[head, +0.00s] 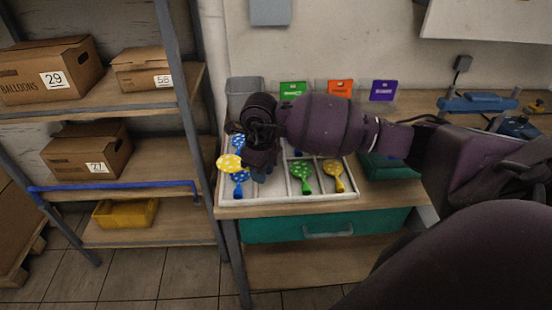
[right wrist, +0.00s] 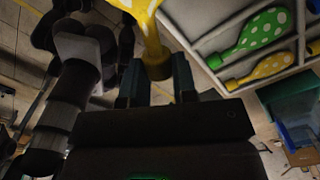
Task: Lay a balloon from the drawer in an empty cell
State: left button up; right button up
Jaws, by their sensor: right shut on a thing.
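My right gripper (head: 250,168) is over the left part of the white tray in the head view. It is shut on a yellow balloon with white dots (head: 229,162), and in the right wrist view the fingers (right wrist: 157,88) pinch this balloon's narrow neck (right wrist: 154,60). The balloon is held above the tray. The divided tray (head: 285,201) holds blue balloons (head: 240,177) at left, a green one (head: 303,170) and a yellow one (head: 334,171) at right. The arm hides the tray's middle and back. My left gripper is not visible.
Green, orange (head: 340,89) and purple (head: 383,90) cards stand behind the tray. A grey bin (head: 243,91) stands at back left. A shelf with cardboard boxes (head: 50,70) and a yellow crate (head: 126,213) is at left. A blue device (head: 478,103) sits at right.

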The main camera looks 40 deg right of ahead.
jog(key=d+m+p, duration=0.1)
jog(key=m, duration=0.3)
jog(key=m+b, duration=0.1)
jog(key=m, duration=0.6)
send_over(274, 197)
jog(key=f, duration=0.4)
jog(key=shift+w+d+f, duration=0.25)
jog(key=shift+w+f, duration=0.05)
jog(key=shift+f, duration=0.05)
jog(key=shift+f+b, duration=1.25)
jog(key=shift+f, duration=1)
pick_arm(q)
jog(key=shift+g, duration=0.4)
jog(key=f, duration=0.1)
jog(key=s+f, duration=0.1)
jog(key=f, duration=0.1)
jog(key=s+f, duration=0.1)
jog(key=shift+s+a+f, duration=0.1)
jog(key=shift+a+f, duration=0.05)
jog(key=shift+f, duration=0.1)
pick_arm(e)
jog(key=shift+s, duration=0.1)
